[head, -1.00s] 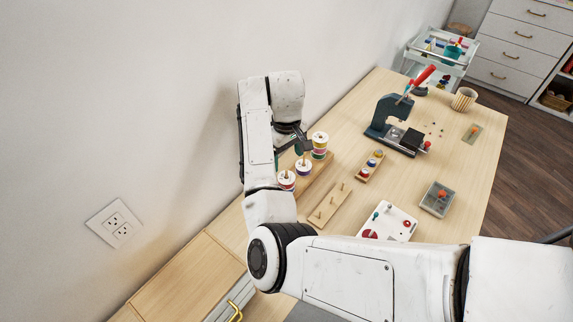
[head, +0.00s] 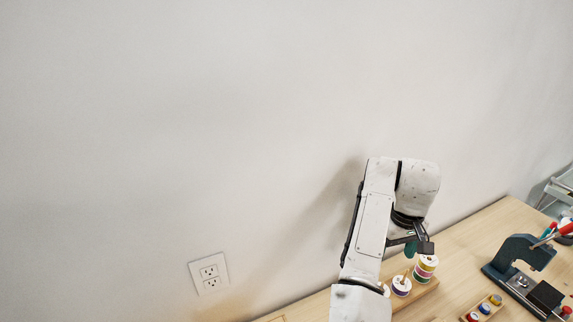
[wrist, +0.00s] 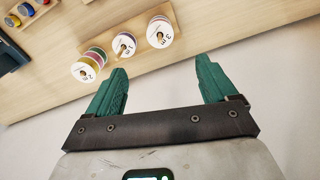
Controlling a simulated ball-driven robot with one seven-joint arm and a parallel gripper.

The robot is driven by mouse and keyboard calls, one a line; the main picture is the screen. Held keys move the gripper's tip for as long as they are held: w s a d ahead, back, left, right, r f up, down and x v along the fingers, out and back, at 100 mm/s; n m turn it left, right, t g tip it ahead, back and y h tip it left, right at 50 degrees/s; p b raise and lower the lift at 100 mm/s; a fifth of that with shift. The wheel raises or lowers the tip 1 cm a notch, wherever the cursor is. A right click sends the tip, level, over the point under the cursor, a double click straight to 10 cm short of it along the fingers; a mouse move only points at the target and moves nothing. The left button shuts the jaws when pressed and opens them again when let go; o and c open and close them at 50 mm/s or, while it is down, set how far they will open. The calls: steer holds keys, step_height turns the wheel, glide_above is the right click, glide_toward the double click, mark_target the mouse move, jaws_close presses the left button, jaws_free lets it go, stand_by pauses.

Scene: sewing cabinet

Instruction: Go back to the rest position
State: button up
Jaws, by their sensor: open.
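My gripper (wrist: 158,92) shows in the wrist view with its two green fingers spread wide and nothing between them. In the head view the gripper (head: 412,248) hangs beside the thread spools, partly hidden by my arm. In the wrist view several spools stand on a wooden spool rack (wrist: 178,38) beyond the fingertips: a left spool (wrist: 88,66), a middle spool (wrist: 124,46) and a right spool (wrist: 160,32). The fingers appear apart from them. In the head view two spools show, one (head: 426,266) with coloured bands and one (head: 401,285) nearer.
A dark blue press (head: 515,262) stands on the wooden table (head: 480,240) at the right. A small wooden holder with coloured pieces (head: 483,308) lies in front of it. The wall (head: 200,120) with an outlet (head: 209,273) runs close behind my arm.

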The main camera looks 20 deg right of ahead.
steer(key=s+d+f+h, duration=0.1)
steer(key=s+f+h, duration=0.2)
steer(key=s+f, duration=0.55)
steer(key=s+a+f+y, duration=0.1)
steer(key=s+a+f, duration=0.1)
steer(key=s+a, duration=0.3)
steer(key=s+a+f+n+y, duration=0.1)
steer(key=s+a+f, duration=0.1)
steer(key=s+a, duration=0.3)
steer(key=s+a+f+t, duration=0.1)
steer(key=s+a+f, duration=0.1)
steer(key=s+a, duration=0.4)
steer(key=shift+s+y, duration=0.4)
steer(key=shift+s, duration=0.6)
steer(key=shift+w, duration=0.1)
